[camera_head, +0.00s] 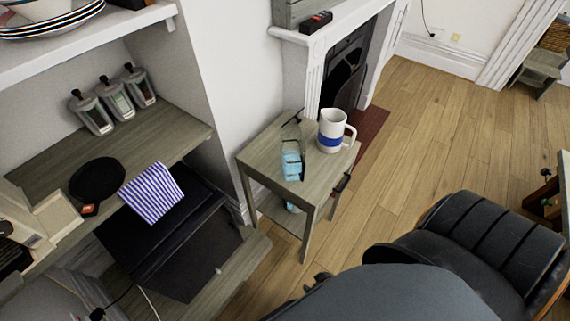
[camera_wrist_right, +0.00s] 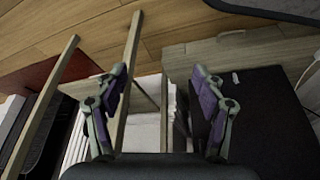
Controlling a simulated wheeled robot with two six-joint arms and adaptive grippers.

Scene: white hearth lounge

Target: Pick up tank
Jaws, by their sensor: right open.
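A clear container with light blue contents (camera_head: 292,162) stands on a small grey wooden side table (camera_head: 262,158) in the head view. It looks most like the tank, but I cannot be sure. A white pitcher with a blue band (camera_head: 331,132) stands to its right, apart from it. My right gripper (camera_head: 318,281) shows only in part at the bottom of the head view, nearer than the table and below its top in the picture. In the right wrist view the right gripper (camera_wrist_right: 160,78) is open, its purple-padded fingers apart with nothing held between them. My left gripper is not in view.
A black armchair (camera_head: 470,235) stands at the right. A counter (camera_head: 150,130) at the left holds a black pan (camera_head: 97,178), a striped cloth (camera_head: 152,192) and several jars. A fireplace (camera_head: 345,75) is behind the table. Wooden floor (camera_head: 440,130) is clear beyond the chair.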

